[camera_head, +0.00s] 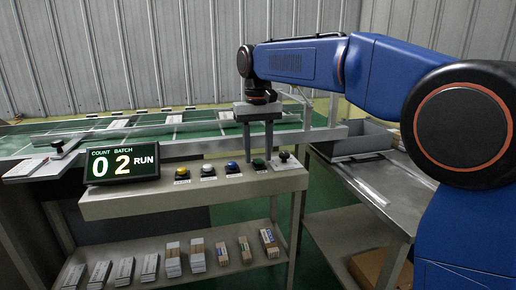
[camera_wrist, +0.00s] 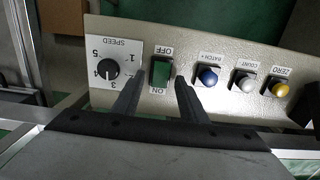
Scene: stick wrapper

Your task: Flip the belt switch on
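The belt switch (camera_wrist: 160,73) is a green rocker between OFF and ON labels on the beige control panel; it also shows in the head view (camera_head: 259,165). Which side of it is pressed I cannot tell. My gripper (camera_wrist: 158,80) is open and empty, its fingers pointing down with one on each side of the switch in the wrist view. In the head view my gripper (camera_head: 258,157) hangs right over the switch. Contact with the panel cannot be made out.
The speed knob (camera_wrist: 108,69) sits beside the switch. Blue (camera_wrist: 207,76), white (camera_wrist: 239,82) and yellow (camera_wrist: 280,90) buttons line the other side. A display (camera_head: 121,163) reads 02 RUN. A green conveyor (camera_head: 100,132) runs behind; a grey bin (camera_head: 358,141) stands right.

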